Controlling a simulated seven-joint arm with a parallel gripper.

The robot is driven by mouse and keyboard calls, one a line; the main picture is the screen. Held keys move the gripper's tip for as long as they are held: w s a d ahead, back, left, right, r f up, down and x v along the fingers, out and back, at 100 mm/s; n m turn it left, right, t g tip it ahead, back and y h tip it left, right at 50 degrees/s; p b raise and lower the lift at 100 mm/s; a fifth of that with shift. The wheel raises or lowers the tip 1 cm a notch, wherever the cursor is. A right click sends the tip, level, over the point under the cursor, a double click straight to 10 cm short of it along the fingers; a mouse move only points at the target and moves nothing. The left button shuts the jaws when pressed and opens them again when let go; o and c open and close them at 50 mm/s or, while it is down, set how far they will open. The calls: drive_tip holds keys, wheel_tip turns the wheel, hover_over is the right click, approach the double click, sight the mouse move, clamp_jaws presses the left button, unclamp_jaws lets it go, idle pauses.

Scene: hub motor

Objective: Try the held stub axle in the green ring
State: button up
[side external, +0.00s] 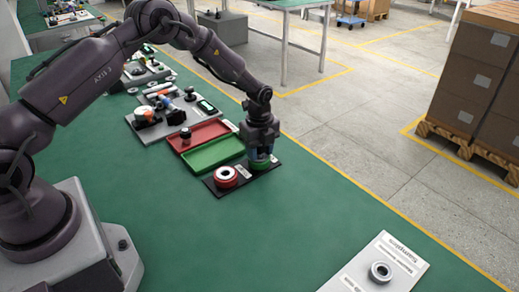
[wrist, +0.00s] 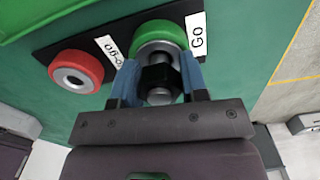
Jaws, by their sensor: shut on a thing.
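The green ring (wrist: 152,30) sits on a black plate beside a white label reading "GO". In the side view the green ring (side external: 259,164) is partly covered by my gripper. My gripper (side external: 261,150) points down over it. In the wrist view my gripper's blue fingers (wrist: 160,78) are shut on the stub axle (wrist: 158,92), a dark collar with grey metal ends. The axle lines up with or very near the green ring's opening; I cannot tell whether its tip is inside. The red ring (wrist: 76,72) stands on the same plate, also in the side view (side external: 225,177).
The black gauge plate (side external: 246,180) lies on the green bench. Behind it are a green tray (side external: 212,153), a red tray (side external: 200,136) holding a dark part, and a board with several parts. A white sample card (side external: 372,265) with a ring lies at front right. The bench front is clear.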

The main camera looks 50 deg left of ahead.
drive_tip(key=o, duration=1.5)
drive_tip(key=shift+r, duration=3.5)
drive_tip(key=c, duration=0.5)
